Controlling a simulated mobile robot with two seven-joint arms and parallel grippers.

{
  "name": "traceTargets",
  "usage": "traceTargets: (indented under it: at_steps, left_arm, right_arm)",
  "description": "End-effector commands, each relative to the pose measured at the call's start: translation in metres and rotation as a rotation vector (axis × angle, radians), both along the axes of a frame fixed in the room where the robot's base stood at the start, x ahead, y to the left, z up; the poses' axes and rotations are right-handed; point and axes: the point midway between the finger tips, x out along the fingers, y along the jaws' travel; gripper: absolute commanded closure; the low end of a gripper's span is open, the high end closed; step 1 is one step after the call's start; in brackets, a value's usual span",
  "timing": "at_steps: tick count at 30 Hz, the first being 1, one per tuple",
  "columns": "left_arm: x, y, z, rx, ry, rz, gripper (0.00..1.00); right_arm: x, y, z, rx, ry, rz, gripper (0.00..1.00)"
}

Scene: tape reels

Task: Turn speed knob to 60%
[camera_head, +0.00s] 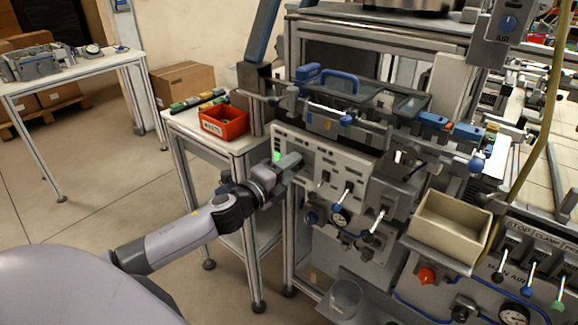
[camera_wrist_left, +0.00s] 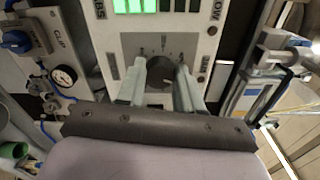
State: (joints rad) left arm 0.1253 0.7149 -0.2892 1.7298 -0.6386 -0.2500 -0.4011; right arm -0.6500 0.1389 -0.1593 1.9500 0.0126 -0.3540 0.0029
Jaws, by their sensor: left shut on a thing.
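The speed knob (camera_wrist_left: 160,68) is a dark round knob on a grey square plate (camera_wrist_left: 130,43) of the white control panel, in the left wrist view. My left gripper (camera_wrist_left: 160,82) has one finger on each side of the knob and is shut on it. In the head view my left gripper (camera_head: 290,161) reaches the left end of the white control panel (camera_head: 330,172) and hides the knob. The knob's pointer and the scale figures are too small to read. My right gripper is not in view.
A lit green display (camera_wrist_left: 134,6) sits beside the knob plate. A pressure gauge (camera_wrist_left: 64,76) and a blue knob (camera_wrist_left: 16,40) are on a neighbouring panel. A red bin (camera_head: 224,122) stands on the side table; a beige tray (camera_head: 449,225) is at the right.

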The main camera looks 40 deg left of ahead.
Motion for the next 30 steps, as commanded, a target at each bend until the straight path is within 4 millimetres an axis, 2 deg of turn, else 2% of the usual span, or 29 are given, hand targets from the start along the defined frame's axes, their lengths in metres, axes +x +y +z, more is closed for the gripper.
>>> traceTargets:
  at_steps: [9,22,23,25,30]
  left_arm:
    - [-0.0002,-0.0004,-0.0004,0.086,-0.006,-0.001,0.95]
    - [-0.0002,-0.0005,-0.0006,0.093,-0.006,-0.002,0.95]
    - [-0.0002,-0.0005,-0.0006,0.093,-0.006,-0.001,0.61]
    - [-0.0002,-0.0005,-0.0005,0.093,-0.006,-0.001,0.39]
    - [-0.0001,-0.0003,-0.0003,0.093,-0.006,-0.001,0.39]
  right_arm:
    - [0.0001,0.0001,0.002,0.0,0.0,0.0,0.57]
    - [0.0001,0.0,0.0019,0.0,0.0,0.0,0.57]
    - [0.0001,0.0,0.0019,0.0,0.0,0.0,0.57]
    - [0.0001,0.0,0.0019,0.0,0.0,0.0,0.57]
    - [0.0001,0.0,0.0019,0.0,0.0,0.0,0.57]
